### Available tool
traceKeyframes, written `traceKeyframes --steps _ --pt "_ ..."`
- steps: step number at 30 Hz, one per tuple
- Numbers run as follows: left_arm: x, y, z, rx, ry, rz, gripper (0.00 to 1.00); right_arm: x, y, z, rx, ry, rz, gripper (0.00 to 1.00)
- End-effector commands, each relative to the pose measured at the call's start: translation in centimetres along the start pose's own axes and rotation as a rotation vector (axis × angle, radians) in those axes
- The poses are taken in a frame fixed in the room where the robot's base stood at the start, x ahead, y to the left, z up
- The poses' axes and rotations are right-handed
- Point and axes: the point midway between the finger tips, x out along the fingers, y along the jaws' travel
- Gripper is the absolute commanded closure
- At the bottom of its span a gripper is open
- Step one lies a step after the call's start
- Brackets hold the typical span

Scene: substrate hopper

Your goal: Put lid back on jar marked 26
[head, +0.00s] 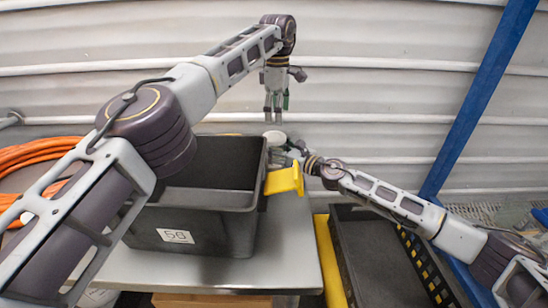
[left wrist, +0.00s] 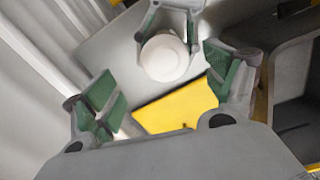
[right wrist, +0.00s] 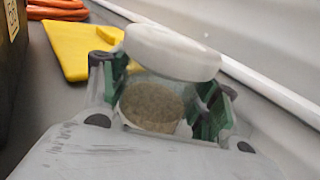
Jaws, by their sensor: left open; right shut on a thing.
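A clear jar with brown substrate (right wrist: 152,106) is held between the fingers of my right gripper (head: 288,155). The white round lid (right wrist: 172,50) is at the jar's top; I cannot tell if it is fully seated. The lid also shows from above in the left wrist view (left wrist: 165,58) and in the head view (head: 275,137). My left gripper (head: 276,106) points down above the jar, open and empty, its fingers apart from the lid. No number on the jar is readable.
A black bin (head: 195,215) with a white label stands on the grey table (head: 285,262), left of the jar. A yellow piece (head: 284,180) sits by the bin's right edge. A dark tray (head: 375,255) lies at right, orange hose (head: 30,155) at far left. A ribbed wall is behind.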

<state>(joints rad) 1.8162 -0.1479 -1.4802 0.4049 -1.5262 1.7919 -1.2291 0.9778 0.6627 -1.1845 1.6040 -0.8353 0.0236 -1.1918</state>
Motion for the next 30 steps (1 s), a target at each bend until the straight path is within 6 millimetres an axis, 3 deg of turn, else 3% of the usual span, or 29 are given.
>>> traceKeyframes --steps 30 --pt "-0.03 -0.13 -1.02 -0.832 0.009 -0.015 0.14 0.01 0.06 -0.04 0.001 0.001 0.001 1.00"
